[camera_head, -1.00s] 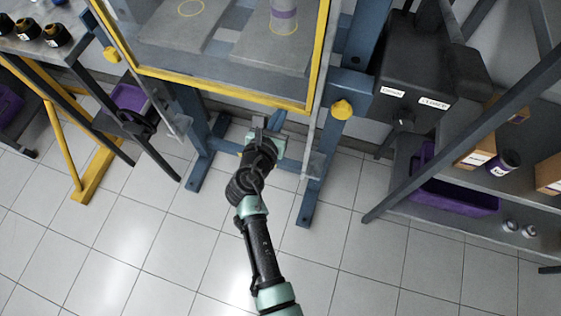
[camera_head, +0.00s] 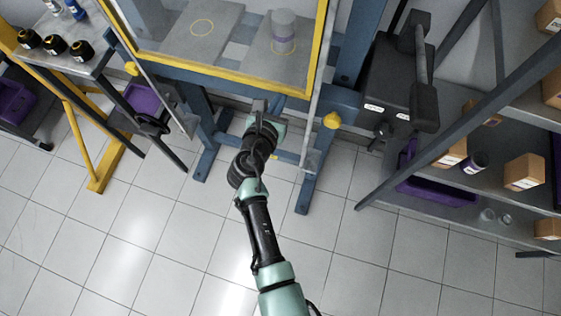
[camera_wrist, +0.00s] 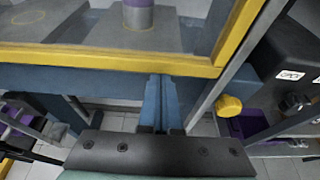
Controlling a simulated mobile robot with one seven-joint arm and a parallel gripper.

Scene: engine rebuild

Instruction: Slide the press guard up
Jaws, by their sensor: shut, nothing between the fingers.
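The press guard (camera_head: 222,76) is a clear panel in a yellow frame on the front of the blue press. Its lower bar (camera_wrist: 100,60) crosses the wrist view, and its bottom edge now sits above the yellow knobs at the sides. My gripper (camera_head: 262,104) is shut and empty, just under the lower bar, right of its middle. In the wrist view its fingers (camera_wrist: 165,85) point up at the bar's underside and seem to touch it; the exact contact is hard to see. Behind the panel a grey cylinder with a purple band (camera_head: 283,30) stands on a plate.
Yellow knobs (camera_head: 332,120) flank the guard on the blue press frame (camera_head: 310,180). A shelf with a purple bin (camera_head: 435,188) and boxes is at right. A table with black jars (camera_head: 55,45) is at left. The tiled floor in front is clear.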

